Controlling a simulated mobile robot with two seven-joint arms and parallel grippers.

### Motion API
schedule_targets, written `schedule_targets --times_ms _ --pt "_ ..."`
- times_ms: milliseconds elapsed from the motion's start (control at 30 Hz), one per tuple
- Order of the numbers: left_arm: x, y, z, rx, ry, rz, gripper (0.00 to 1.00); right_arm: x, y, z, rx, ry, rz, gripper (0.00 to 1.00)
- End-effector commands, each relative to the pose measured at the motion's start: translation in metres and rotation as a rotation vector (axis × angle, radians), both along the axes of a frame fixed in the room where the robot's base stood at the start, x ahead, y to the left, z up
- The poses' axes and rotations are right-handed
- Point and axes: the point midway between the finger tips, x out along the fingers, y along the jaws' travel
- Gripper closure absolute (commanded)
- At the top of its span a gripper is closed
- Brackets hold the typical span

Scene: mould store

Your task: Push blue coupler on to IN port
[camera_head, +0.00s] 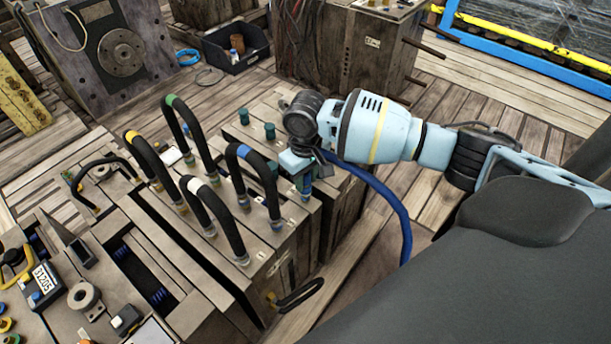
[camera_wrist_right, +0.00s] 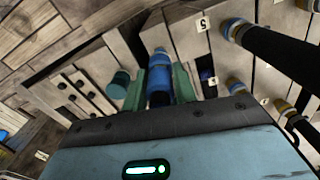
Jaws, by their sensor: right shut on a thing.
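My right gripper (camera_head: 304,180) comes in from the right and points down over the right end of the mould block. In the wrist view its green fingers (camera_wrist_right: 160,84) are shut on the blue coupler (camera_wrist_right: 158,66), one on each side. A blue hose (camera_head: 392,205) loops from the gripper down to the right. I cannot make out which fitting is the IN port, or whether the coupler touches one; the gripper hides that spot in the head view. My left gripper is not in view.
Several black looped hoses with coloured bands, such as the blue-banded one (camera_head: 258,180), stand close left of the gripper. Teal fittings (camera_head: 270,130) stick up behind it. A console (camera_head: 45,282) lies at lower left. Plank floor (camera_head: 455,105) is clear behind my arm.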

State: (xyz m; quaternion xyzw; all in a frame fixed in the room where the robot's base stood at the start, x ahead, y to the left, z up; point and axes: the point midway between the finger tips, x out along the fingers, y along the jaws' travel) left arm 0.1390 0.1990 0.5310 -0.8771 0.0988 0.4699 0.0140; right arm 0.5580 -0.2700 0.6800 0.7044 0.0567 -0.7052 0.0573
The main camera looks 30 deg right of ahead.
Motion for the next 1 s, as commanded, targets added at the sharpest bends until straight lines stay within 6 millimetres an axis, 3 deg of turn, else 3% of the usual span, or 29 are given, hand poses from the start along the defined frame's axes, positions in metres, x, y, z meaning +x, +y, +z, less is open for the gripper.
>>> schedule_targets --times_ms 1000 --pt "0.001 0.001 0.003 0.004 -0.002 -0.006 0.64 0.0 0.001 -0.014 0.0 -0.001 0.0 1.0"
